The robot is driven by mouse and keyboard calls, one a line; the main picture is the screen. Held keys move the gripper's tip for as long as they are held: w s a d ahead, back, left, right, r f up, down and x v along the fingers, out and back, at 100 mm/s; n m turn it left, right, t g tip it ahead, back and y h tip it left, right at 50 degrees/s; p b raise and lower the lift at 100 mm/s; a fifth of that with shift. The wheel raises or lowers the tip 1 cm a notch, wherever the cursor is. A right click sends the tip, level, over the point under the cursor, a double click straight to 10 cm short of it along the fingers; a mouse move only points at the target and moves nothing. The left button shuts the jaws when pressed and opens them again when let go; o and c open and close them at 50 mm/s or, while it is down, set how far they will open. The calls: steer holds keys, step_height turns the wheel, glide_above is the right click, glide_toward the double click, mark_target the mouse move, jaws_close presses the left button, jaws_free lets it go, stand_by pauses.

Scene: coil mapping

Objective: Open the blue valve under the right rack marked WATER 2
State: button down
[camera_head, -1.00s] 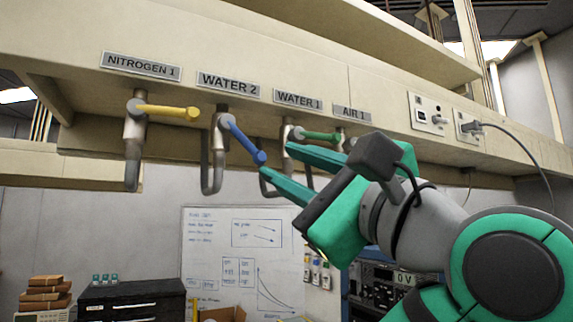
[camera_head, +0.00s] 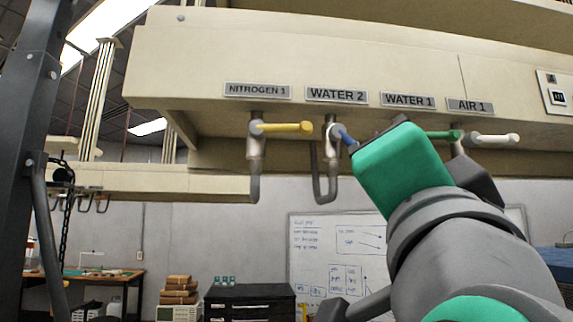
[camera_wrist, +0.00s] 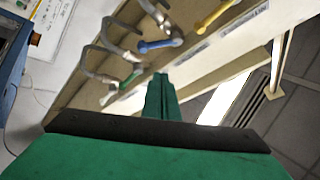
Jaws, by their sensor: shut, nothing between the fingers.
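The WATER 2 label (camera_head: 336,95) is on the beige rack. Below it is the blue valve handle (camera_head: 346,137), sticking out to the right of its metal body, its far end hidden behind my gripper. The blue handle also shows in the wrist view (camera_wrist: 158,45), above my fingers. My gripper (camera_wrist: 160,78) is shut and empty, its green fingers together below the blue handle in that picture, with a visible gap. In the head view its green housing covers the fingers, just right of the blue handle. Contact cannot be told there.
The yellow handle (camera_head: 285,128) under NITROGEN 1 is to the left. The green handle (camera_head: 440,135) and white handle (camera_head: 494,140) are close on the right. Bent pipes hang below the valves. A whiteboard (camera_head: 310,250) and black cabinet (camera_head: 250,300) stand behind.

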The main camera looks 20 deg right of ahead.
steer(key=w+d+r+n+g+h, duration=0.1)
steer(key=w+d+r+g+h, duration=0.1)
steer(key=w, duration=0.6)
steer(key=shift+d+r+n+h, duration=0.3)
steer(key=shift+d+r+h, duration=0.1)
steer(key=shift+d, duration=0.5)
